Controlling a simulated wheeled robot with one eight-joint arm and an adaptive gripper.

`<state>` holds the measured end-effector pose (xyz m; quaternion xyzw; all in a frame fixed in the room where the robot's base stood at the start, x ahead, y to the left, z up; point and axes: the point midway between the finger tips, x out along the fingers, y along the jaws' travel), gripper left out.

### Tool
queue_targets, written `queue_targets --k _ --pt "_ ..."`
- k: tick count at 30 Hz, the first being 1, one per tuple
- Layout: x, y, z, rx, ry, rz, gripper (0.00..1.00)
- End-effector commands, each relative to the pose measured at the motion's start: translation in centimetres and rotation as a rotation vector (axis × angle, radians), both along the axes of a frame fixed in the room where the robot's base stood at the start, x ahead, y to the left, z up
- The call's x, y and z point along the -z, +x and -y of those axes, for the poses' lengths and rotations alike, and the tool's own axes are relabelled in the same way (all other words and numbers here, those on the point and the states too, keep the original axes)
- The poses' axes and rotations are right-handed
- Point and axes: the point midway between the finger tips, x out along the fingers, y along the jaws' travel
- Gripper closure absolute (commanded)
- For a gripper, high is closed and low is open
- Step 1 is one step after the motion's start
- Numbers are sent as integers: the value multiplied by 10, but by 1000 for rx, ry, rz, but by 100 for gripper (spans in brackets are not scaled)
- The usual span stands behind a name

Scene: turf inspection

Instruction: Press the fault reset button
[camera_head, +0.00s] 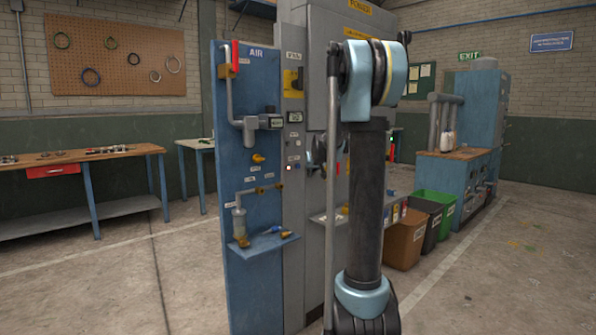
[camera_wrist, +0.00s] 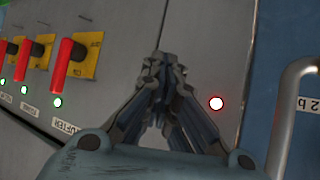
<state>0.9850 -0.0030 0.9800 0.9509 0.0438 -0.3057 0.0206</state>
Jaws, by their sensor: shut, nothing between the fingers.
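A small round light or button (camera_wrist: 216,103), glowing white with a red rim, sits on the grey panel in the wrist view. A small white glowing spot (camera_head: 289,168) shows on the grey cabinet front in the head view. No readable label names either as fault reset. My gripper (camera_wrist: 163,68) is shut and empty in the wrist view, with its fingertips to the upper left of the glowing button. I cannot tell how far the tips are from the panel. In the head view my arm covers much of the cabinet, and the gripper is not clear there.
Red switch handles (camera_wrist: 66,62) on yellow plates stand out at left, with green lamps (camera_wrist: 57,101) below. A grey pipe (camera_wrist: 287,112) is at right. The blue air panel (camera_head: 243,205) with valves adjoins the grey cabinet (camera_head: 293,225). Bins (camera_head: 404,238) stand behind my arm.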

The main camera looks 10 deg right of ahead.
Motion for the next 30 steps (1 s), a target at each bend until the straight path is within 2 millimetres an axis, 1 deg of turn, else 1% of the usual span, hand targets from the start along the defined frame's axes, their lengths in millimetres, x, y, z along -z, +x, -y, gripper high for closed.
queue_targets --k 1,6,12,30 --pt "0 6 -4 -1 0 0 100" --pt "0 19 -14 -1 1 0 100" --pt "0 29 -21 -1 -1 0 100" --pt "0 31 -23 0 0 0 100"
